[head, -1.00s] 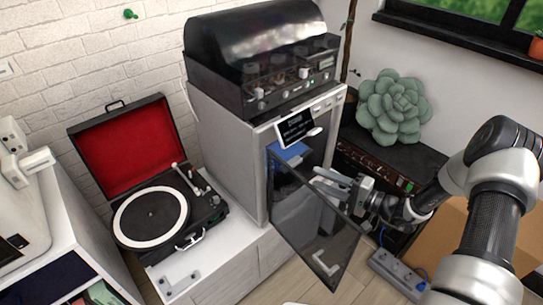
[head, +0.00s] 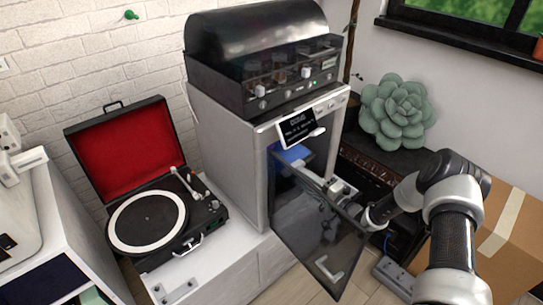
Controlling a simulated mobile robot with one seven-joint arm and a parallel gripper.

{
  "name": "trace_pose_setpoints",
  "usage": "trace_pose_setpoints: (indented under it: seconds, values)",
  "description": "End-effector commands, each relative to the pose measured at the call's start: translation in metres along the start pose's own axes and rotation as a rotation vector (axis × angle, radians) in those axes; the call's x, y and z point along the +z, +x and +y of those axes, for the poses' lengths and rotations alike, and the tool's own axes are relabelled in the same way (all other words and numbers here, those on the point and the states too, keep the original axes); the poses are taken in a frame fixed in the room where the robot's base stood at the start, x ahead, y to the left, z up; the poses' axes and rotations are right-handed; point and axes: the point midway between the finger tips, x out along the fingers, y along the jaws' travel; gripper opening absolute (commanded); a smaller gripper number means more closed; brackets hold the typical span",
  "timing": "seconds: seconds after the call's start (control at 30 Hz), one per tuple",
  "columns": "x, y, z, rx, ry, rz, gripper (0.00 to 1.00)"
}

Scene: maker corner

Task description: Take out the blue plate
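The blue plate (head: 292,154) shows as a blue patch inside the upper part of a grey cabinet-like machine (head: 228,150). The machine's dark see-through door (head: 318,235) stands open toward me, with a pale handle low on it. My gripper (head: 318,180) is at the machine's opening, behind the top edge of the door, its fingers pointing left toward the plate. The fingertips are small and partly hidden by the door, so I cannot tell whether they touch the plate or how far apart they are.
A black glass-topped device (head: 265,60) stands on the machine. A record player (head: 150,215) with a red-lined lid sits to the left on a white cabinet. A green succulent (head: 395,110) is at the right. A cardboard box (head: 510,240) and a power strip (head: 393,275) lie lower right.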

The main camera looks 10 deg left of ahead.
Motion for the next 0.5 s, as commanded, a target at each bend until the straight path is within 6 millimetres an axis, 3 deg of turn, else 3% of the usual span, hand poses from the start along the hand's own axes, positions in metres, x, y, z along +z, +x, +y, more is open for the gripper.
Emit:
trace_pose_setpoints:
  seconds: [0.17,0.5]
  values:
    - [0.0,0.009,0.002,0.0,0.0,0.0,0.38]
    - [-0.001,0.053,0.004,0.0,-0.001,-0.001,0.38]
